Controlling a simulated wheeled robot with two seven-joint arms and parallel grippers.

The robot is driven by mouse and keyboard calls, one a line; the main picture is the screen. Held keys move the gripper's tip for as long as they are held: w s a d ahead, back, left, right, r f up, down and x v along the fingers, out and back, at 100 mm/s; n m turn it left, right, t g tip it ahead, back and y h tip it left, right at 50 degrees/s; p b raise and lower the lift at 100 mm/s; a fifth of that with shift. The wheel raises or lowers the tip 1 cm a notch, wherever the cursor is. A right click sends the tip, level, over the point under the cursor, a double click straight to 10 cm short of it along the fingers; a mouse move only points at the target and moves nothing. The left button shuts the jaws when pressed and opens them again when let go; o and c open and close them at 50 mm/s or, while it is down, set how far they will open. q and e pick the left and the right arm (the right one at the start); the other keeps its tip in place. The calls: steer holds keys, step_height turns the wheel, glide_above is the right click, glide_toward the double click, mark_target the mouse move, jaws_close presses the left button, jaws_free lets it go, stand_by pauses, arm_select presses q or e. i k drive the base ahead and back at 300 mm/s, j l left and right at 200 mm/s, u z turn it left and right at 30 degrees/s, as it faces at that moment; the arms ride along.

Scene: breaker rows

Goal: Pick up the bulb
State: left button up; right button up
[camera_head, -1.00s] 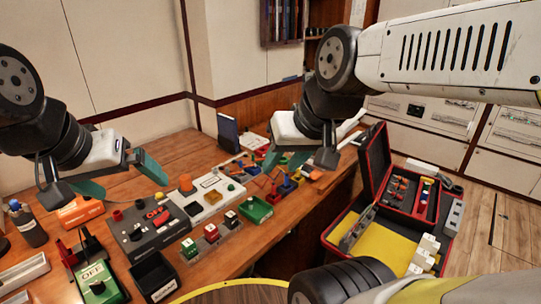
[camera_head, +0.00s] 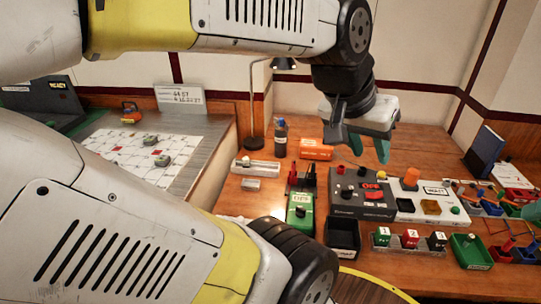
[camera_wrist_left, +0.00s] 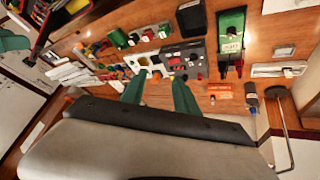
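No bulb is clear enough to name for certain. A small pale-yellow piece (camera_head: 244,158) sits on a light grey tray (camera_head: 262,169) at the back left of the bench and may be it; it also shows in the left wrist view (camera_wrist_left: 287,72). My left gripper (camera_head: 370,157) is open and empty above the bench, to the right of that tray. Its two teal fingers stand apart in the left wrist view (camera_wrist_left: 159,78). Only a teal tip of my right gripper (camera_head: 531,211) shows at the right edge.
A dark bottle (camera_head: 281,138) and an orange box (camera_head: 316,149) stand at the back. A green OFF unit (camera_head: 300,215), a dark grey control box (camera_head: 345,203), a black bin (camera_head: 343,240) and a white panel with an orange knob (camera_head: 411,180) crowd the bench. A lamp stand (camera_head: 253,110) rises behind the tray.

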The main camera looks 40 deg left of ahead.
mark_target(246, 160)
steer(key=u, duration=1.7)
steer(key=k+j, duration=0.1)
steer(key=j, duration=0.25)
steer(key=k+j, duration=0.15)
steer(key=j, duration=0.15)
steer(key=k+j, duration=0.1)
steer(key=j, duration=0.25)
steer(key=i+j, duration=0.1)
steer(key=j, duration=0.25)
steer(key=i+j+z, duration=0.1)
steer(key=j, duration=0.2)
steer(key=i+j, duration=0.1)
steer(key=j, duration=0.25)
steer(key=i+j, duration=0.1)
steer(key=i, duration=0.25)
steer(key=i+z, duration=0.15)
steer(key=i, duration=0.15)
